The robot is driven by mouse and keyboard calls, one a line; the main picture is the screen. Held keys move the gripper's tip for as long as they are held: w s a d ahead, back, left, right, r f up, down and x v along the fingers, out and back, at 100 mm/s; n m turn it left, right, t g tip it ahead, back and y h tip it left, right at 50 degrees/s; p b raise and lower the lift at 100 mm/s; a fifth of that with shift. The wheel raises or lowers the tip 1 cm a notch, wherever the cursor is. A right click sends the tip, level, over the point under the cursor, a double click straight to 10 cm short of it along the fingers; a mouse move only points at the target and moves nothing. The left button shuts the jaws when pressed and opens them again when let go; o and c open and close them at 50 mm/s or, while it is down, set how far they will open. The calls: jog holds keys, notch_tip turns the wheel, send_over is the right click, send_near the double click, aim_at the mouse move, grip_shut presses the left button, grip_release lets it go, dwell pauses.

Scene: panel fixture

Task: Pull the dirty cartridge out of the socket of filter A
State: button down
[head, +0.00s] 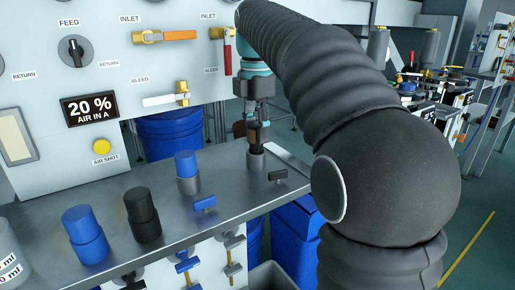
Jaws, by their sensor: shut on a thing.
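My gripper (257,143) points down over a grey socket (255,162) on the steel bench and is shut on a dark cartridge there. The fingers hide most of this cartridge, and its dirt and its depth in the socket cannot be told. A second grey socket (188,185) to the left holds a blue cartridge (186,163). No label for filter A is readable at either socket.
A dark cartridge-like cylinder (142,215) and a blue one (85,235) stand on the bench at the left. A blue handle (204,203) and a black handle (278,175) lie near the sockets. The valve panel (120,75) rises behind; its display (90,108) reads "20 % AIR IN A".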

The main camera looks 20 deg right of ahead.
jog(key=shift+r+p, duration=0.55)
jog(key=shift+r, duration=0.9)
dwell(0.5)
jog(key=shift+r, duration=2.5)
